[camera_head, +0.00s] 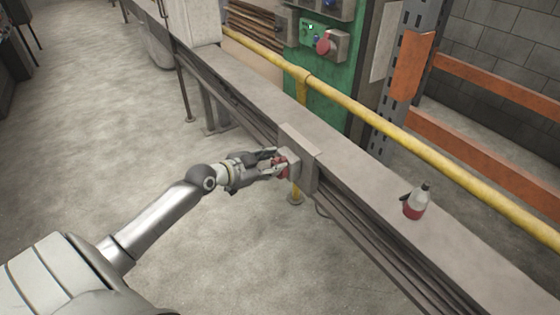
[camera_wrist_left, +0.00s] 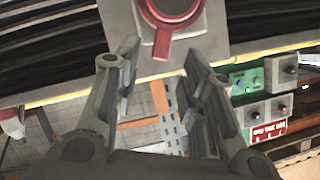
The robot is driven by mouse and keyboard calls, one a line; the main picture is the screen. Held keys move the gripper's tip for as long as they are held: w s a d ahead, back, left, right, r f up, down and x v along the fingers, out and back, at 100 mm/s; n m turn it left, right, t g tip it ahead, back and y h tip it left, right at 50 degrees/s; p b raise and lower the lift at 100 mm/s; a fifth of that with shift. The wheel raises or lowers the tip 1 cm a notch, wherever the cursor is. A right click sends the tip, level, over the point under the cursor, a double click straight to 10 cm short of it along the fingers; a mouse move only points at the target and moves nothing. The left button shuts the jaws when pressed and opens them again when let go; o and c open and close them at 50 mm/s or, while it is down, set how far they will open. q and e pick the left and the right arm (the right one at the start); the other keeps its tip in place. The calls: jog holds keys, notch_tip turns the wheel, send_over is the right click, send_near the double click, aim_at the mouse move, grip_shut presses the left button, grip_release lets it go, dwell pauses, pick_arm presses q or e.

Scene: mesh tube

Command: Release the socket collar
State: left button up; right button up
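The red socket collar (camera_head: 281,167) sits on the front of a grey socket box (camera_head: 293,164) on the side of the long bench. In the left wrist view the collar (camera_wrist_left: 172,14) is a red ring with a short red tab pointing down, on a light grey plate (camera_wrist_left: 215,25). My left gripper (camera_head: 276,162) is at the collar, its fingers partly hiding it. In the left wrist view its two fingers (camera_wrist_left: 160,48) stand apart, with the tab's lower end between the tips and a gap on both sides. My right gripper is not in view.
A grey bench (camera_head: 345,180) with rails below runs across the view. A bottle with red liquid (camera_head: 415,203) stands on it at right. A yellow rail (camera_head: 390,120) runs behind it. A green panel with a red button (camera_head: 324,44) stands at the back. The floor at left is clear.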

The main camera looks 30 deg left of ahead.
aim_at(281, 160)
pick_arm(q)
jog(key=shift+x, duration=1.15)
jog(key=shift+w+d+f, duration=0.15)
jog(key=shift+w+f, duration=0.1)
jog(key=shift+w, duration=0.4)
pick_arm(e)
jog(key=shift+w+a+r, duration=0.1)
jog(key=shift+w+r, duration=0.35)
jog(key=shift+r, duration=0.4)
pick_arm(q)
jog(key=shift+c, duration=0.7)
grip_shut()
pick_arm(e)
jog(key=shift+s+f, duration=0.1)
